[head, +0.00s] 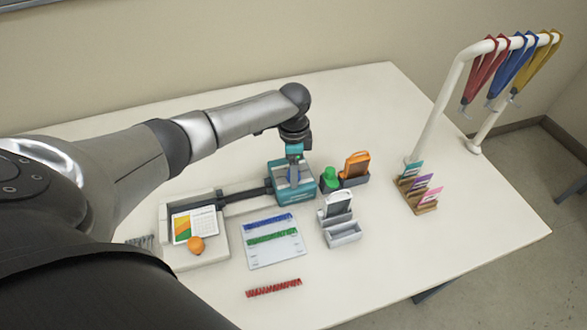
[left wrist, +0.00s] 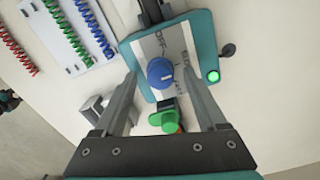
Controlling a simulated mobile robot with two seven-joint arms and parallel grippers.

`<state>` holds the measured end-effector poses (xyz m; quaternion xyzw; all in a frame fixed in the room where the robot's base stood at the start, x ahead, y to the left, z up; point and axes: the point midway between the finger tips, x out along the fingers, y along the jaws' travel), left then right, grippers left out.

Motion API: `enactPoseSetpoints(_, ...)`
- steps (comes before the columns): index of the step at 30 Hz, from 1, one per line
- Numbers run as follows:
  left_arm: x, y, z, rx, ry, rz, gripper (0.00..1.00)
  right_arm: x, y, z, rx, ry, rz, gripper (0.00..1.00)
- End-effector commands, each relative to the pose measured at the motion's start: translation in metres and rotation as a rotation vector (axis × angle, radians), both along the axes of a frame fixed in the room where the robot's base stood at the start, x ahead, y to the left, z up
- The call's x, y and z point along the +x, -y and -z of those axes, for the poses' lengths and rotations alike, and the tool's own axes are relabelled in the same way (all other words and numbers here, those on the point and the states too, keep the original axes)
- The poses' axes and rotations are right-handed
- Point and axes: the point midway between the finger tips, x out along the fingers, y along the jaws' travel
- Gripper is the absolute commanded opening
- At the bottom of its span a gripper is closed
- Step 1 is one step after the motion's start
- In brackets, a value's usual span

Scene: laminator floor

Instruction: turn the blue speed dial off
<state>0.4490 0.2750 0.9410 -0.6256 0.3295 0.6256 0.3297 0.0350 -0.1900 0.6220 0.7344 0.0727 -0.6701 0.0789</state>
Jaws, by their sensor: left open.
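The blue speed dial (left wrist: 160,73) sits on the pale panel of the teal laminator (left wrist: 203,40). A short pale mark shows on the dial, with small printed words around it; one appears to read OFF. In the head view the teal laminator (head: 292,196) stands mid-table, and my arm hides the dial there. My left gripper (head: 293,172) is right above it, pointing down. In the left wrist view the open left gripper (left wrist: 161,78) has a finger on each side of the dial; I cannot tell if they touch it. My right gripper is not in view.
A lit green lamp (left wrist: 213,76) is on the laminator. Coil combs lie on a white sheet (head: 274,258). A card rack (head: 420,205) and lanyard stand (head: 445,95) are at right.

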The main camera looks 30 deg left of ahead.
Motion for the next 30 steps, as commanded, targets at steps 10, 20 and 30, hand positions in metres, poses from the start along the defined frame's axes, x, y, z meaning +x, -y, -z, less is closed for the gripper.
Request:
enactPoseSetpoints(10,-0.0002,-0.0001,0.0009,0.001,-0.001,0.0,0.65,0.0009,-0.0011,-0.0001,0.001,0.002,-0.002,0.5)
enactPoseSetpoints(20,-0.0003,-0.0002,0.0006,-0.001,-0.001,-0.001,0.28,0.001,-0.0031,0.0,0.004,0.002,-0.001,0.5)
enactPoseSetpoints(30,-0.0004,-0.0002,0.0006,0.0,-0.001,-0.001,0.0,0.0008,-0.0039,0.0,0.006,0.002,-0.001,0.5)
